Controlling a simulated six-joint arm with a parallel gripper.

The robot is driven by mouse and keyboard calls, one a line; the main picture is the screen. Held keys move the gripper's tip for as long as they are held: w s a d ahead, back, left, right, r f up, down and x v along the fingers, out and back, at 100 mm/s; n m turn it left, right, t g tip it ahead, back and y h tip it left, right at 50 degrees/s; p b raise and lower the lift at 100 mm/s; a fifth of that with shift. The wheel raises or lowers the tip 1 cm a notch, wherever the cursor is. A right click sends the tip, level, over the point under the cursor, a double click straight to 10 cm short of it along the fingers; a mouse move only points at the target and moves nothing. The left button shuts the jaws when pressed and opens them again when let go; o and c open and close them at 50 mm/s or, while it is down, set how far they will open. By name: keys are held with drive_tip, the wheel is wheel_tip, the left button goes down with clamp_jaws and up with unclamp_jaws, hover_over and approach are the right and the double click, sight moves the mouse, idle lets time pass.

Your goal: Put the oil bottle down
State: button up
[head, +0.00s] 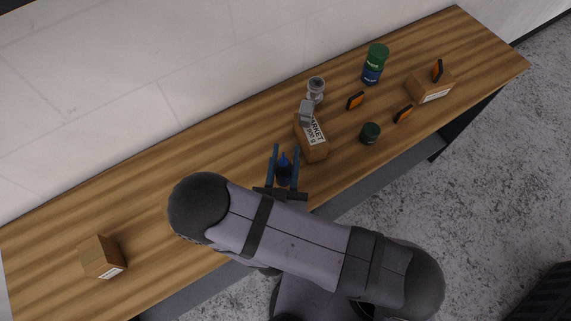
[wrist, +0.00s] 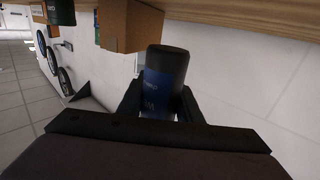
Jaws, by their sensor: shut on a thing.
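The oil bottle is a small dark blue bottle (head: 284,170) with a pointed top in the head view. It is held between the two fingers of my gripper (head: 284,162), over the front part of the wooden bench (head: 190,165). In the wrist view the bottle (wrist: 165,80) shows a dark end and a blue label, with the gripper's dark fingers (wrist: 158,103) on either side. The bench edge (wrist: 240,18) runs along the top of that picture. I cannot tell whether the bottle touches the bench.
A labelled cardboard box (head: 313,143) stands just right of my gripper, with a grey part (head: 306,112) by it. Beyond are a green-blue can (head: 374,65), a dark green jar (head: 370,132) and another box (head: 430,88). The bench is clear leftward until a box (head: 102,257).

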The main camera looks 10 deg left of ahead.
sight(283, 186)
drive_tip(key=shift+f+b, duration=1.75)
drive_tip(key=shift+f, duration=0.5)
drive_tip(key=shift+f, duration=0.1)
drive_tip(key=shift+f, duration=0.1)
drive_tip(key=o, duration=1.1)
drive_tip(key=shift+o, duration=0.4)
drive_tip(key=shift+s+d, duration=0.2)
drive_tip(key=shift+s, duration=1.65)
drive_tip(key=shift+s+d, duration=0.15)
drive_tip(key=shift+s, duration=1.65)
